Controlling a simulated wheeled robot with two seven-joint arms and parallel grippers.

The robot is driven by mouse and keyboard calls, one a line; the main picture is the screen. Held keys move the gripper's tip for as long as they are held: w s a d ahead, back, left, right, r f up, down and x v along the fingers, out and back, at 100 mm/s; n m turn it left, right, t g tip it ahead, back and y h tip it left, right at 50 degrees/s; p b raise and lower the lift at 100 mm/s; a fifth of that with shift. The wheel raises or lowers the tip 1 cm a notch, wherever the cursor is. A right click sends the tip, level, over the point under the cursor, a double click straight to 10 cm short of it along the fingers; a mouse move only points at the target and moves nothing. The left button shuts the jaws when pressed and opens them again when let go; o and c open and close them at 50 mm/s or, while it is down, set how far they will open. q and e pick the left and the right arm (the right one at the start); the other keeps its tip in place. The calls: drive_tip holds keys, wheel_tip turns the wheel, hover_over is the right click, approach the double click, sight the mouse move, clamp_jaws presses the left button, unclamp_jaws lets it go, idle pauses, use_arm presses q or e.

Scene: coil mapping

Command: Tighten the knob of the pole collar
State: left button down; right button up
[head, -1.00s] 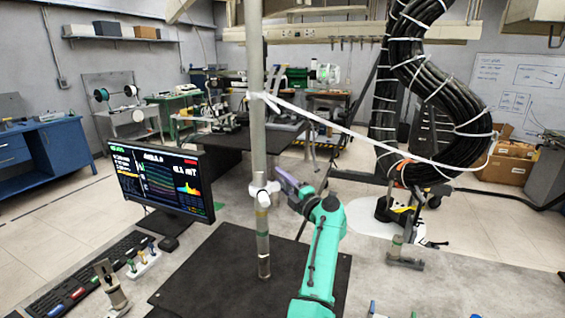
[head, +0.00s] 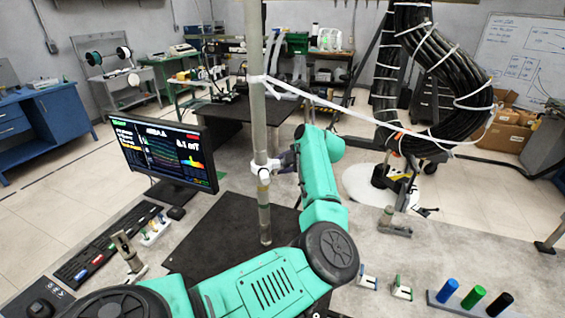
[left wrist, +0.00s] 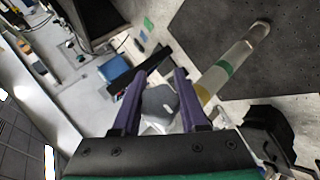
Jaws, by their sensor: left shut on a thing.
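A tall grey pole (head: 257,110) stands upright on a dark mat (head: 215,240). A white pole collar (head: 266,168) sits around it, above coloured bands on the pole. My left gripper (head: 284,163) is at the right side of the collar, shut on its knob, which the jaws mostly hide in the head view. In the left wrist view, the purple fingers of my left gripper (left wrist: 168,75) have the grey-white knob (left wrist: 158,103) between them. The banded pole (left wrist: 222,75) runs to their right there. My right gripper is not in view.
A white cable (head: 350,115) runs from the pole to a hanging black cable coil (head: 440,75). A monitor (head: 165,152) and keyboard (head: 110,240) stand to the left. Coloured cylinders in a rack (head: 472,298) and small clips (head: 402,288) lie at the front right.

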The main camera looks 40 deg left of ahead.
use_arm(q)
drive_tip(key=shift+s+d+f+m+g+h, duration=0.15)
drive_tip(key=shift+f+g+h, duration=0.15)
drive_tip(key=shift+h, duration=0.3)
drive_tip(key=shift+s+d+f+m+g+h, duration=0.15)
drive_tip(key=shift+g+h, duration=0.25)
drive_tip(key=shift+h, duration=0.2)
drive_tip(key=shift+f, duration=0.1)
drive_tip(key=shift+c, duration=2.2)
unclamp_jaws()
drive_tip(key=shift+a, duration=0.3)
drive_tip(key=b+v, duration=0.5)
drive_tip(key=v, duration=0.9)
drive_tip(key=shift+r, duration=0.35)
